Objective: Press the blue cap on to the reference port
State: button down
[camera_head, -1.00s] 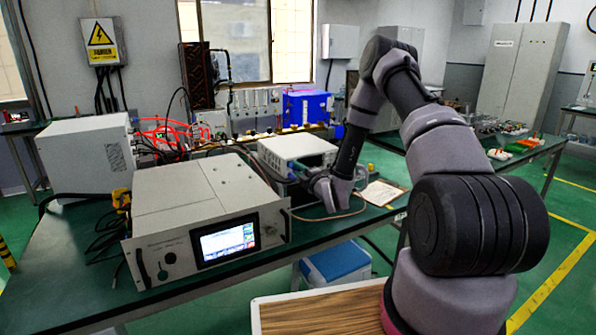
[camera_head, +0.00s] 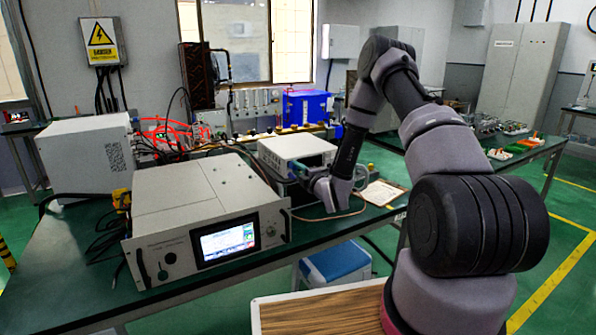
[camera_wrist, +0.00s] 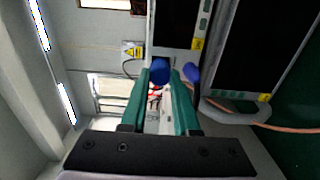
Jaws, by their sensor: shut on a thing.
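In the wrist view, a round blue cap (camera_wrist: 160,72) sits between the tips of the two green fingers of my gripper (camera_wrist: 160,80). The gripper is shut on it. A second blue, rounded thing (camera_wrist: 192,73) shows just outside the right finger, beside the instruments. In the head view, my wrist hangs in front of the white bench instrument (camera_head: 292,150), with the fingers reaching toward its front. The cap cannot be made out there. I cannot make out the reference port, or whether the cap touches anything.
A large grey instrument with a lit screen (camera_head: 228,242) stands on the green bench at the left. A copper-coloured cable (camera_head: 325,218) runs along the bench below my wrist. A paper sheet (camera_head: 382,193) lies to the right. A blue and white box (camera_head: 335,262) stands below.

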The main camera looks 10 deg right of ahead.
jog(key=shift+w+a, duration=0.1)
jog(key=shift+w, duration=0.25)
jog(key=c, duration=0.6)
grip_release()
jog(key=v, duration=1.1)
jog(key=shift+w, duration=0.1)
